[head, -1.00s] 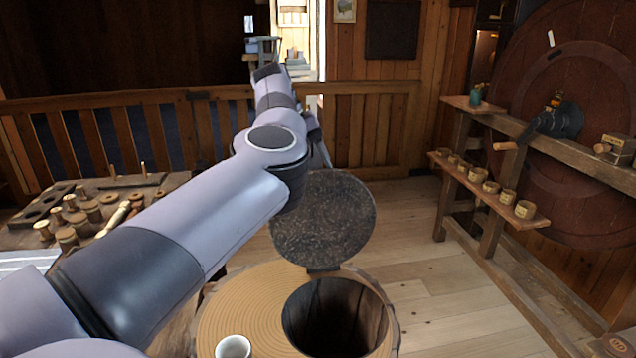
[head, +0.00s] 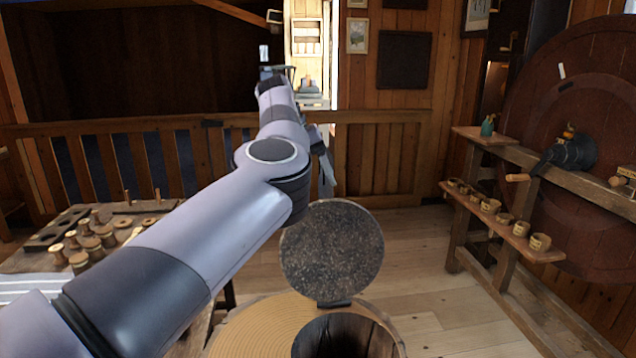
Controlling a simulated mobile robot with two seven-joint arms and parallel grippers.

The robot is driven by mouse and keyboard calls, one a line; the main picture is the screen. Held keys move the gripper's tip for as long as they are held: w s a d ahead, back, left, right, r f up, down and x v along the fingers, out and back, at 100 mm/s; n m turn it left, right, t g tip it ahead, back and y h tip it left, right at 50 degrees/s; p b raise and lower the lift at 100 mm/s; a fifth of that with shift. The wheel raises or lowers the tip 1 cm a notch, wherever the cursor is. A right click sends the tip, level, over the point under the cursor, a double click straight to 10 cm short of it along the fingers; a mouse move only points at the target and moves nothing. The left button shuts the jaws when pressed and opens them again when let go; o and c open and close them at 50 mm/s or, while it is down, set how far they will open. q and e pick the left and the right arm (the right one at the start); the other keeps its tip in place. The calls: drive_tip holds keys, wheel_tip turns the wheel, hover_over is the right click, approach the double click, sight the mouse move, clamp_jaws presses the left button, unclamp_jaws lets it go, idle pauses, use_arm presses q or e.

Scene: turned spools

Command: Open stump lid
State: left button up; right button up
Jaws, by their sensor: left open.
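The stump (head: 250,325) stands at the bottom of the head view, with pale ringed wood on top and a dark round hollow (head: 345,340) in it. Its round, speckled dark lid (head: 332,250) stands raised on a small hinge at the far side of the hollow, so the stump is open. My left arm reaches in from the left. My left gripper (head: 327,178) shows partly behind the arm, above and beyond the lid; it is open and apart from the lid. My right gripper is out of view.
A bench (head: 50,262) with several turned spools stands at the left. A wooden railing (head: 375,160) crosses the back. At the right, a rack shelf (head: 480,215) holds several small cups before a large round wheel (head: 600,110). Floor between stump and rack is clear.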

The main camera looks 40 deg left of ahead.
use_arm(q)
drive_tip(key=shift+v, duration=2.7)
drive_tip(key=shift+w+a, duration=0.15)
